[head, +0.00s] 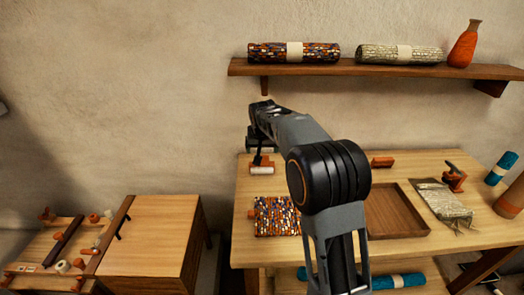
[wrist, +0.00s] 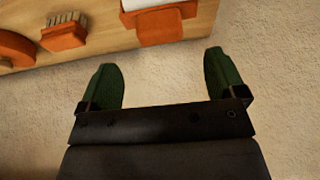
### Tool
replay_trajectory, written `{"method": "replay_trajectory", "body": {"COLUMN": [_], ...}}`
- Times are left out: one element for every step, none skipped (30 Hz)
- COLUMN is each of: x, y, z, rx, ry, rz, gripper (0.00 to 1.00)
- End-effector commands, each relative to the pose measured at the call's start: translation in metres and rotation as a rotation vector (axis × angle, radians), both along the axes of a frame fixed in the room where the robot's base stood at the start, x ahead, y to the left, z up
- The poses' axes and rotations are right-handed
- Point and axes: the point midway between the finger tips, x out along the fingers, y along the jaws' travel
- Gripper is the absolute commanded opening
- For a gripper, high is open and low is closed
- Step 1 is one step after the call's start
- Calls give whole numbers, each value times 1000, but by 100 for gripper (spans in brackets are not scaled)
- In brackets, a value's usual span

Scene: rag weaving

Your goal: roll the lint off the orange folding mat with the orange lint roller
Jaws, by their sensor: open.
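A white roll with an orange part (head: 262,169), which looks like the lint roller, lies at the table's back left. A white and orange thing at the top of the wrist view (wrist: 155,25) may be the same roller. A multicoloured woven piece with some orange (head: 277,217) lies flat at the table's front left; I cannot tell if it is the folding mat, and no lint can be made out. My gripper (wrist: 162,75) is open and empty, its green fingers wide apart over a plain beige surface. In the head view it is small and partly hidden by my arm, near the roller.
An orange brush (wrist: 65,34) shows in the wrist view. A shelf (head: 350,69) with rolled rugs and an orange vase (head: 465,45) hangs above.

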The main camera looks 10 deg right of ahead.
Motion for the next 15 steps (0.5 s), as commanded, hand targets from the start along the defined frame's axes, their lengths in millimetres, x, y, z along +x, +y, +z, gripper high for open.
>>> {"method": "replay_trajectory", "body": {"x": [3, 5, 7, 8, 10, 12, 13, 15, 17, 18, 19, 21, 22, 23, 24], "y": [0, -1, -1, -1, -2, -2, -2, -3, -3, -3, -3, -4, -4, -4, -4], "z": [-8, -11, -17, -21, -24, -29, -33, -37, -41, -44, -48, -51, -53, -55, -58], "rx": [-1, 0, 0, 0, -1, -1, -1, -1, -1, -1, -1, -1, -1, -1, -1], "ry": [2, 2, 2, 2, 2, 2, 2, 2, 2, 2, 2, 2, 1, 0, 1], "rz": [0, -1, -1, -1, 0, 0, 0, 0, 0, 0, 0, 0, 0, 0, 1], "gripper": [89, 89, 89, 89, 89, 89, 89, 89, 89, 89, 89, 89, 89, 89, 89]}}
